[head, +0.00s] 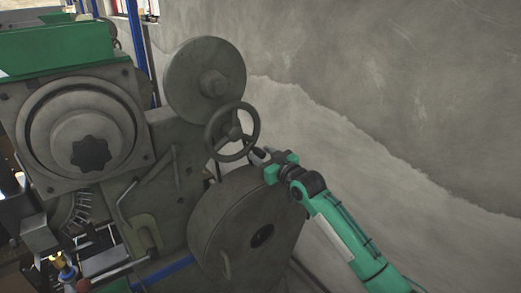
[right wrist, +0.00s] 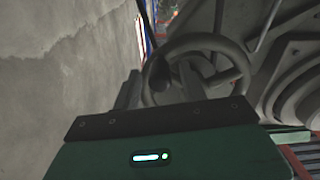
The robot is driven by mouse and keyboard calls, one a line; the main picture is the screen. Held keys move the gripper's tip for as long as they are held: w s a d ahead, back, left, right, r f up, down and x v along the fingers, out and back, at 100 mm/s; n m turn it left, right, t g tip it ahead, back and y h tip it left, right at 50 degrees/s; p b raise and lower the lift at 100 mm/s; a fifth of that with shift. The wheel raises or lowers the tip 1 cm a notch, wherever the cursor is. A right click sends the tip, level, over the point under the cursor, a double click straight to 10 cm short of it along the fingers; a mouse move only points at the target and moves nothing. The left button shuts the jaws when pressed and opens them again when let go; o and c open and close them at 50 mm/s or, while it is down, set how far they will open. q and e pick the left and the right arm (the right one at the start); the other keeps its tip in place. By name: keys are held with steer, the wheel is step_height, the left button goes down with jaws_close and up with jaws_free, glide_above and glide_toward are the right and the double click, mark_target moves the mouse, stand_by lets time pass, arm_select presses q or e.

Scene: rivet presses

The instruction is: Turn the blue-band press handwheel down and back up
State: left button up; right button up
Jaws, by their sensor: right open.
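The grey press (head: 172,200) fills the left half of the head view. Its spoked handwheel (head: 234,131) sticks out on the right side, below a round grey disc. My right gripper (head: 258,155) is open at the wheel's lower right rim. In the right wrist view the handwheel (right wrist: 205,41) stands just ahead of my gripper (right wrist: 160,86). The left part of the rim appears between the two dark fingers there; whether they touch it I cannot tell. My left gripper is out of view.
A large round grey housing (head: 245,235) sits just below the wheel and close to my right gripper. A pale, stained wall (head: 380,90) runs behind and to the right. A blue strip (head: 168,271) shows low on the press.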

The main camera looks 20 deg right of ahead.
steer(key=shift+w+a, duration=0.2)
steer(key=shift+w, duration=0.35)
jaws_close()
